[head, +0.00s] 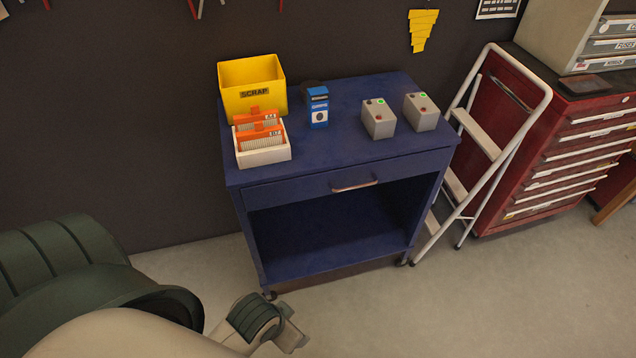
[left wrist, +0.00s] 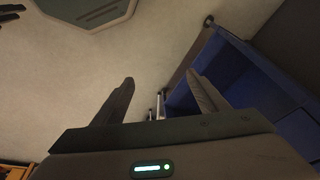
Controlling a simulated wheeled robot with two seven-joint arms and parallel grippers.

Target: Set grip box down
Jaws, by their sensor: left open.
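No box is in my left gripper. In the left wrist view, my left gripper (left wrist: 160,78) has its two fingers spread, with only floor and distant things beyond them. In the head view my left arm comes in low at the left, in front of the blue cart and below its top. A small blue-and-white box (head: 318,106) stands upright on the cart top, behind the middle. A white open box (head: 263,157) with orange-topped pieces stands at the cart's front left. I cannot tell which is the grip box. My right gripper is not in view.
The blue cart (head: 310,187) has an open lower shelf. On top are a yellow scrap bin (head: 252,88) and two grey button boxes (head: 379,119), (head: 421,112). Its front-middle top is clear. A white step ladder (head: 483,140) and red drawer cabinet (head: 560,150) stand right.

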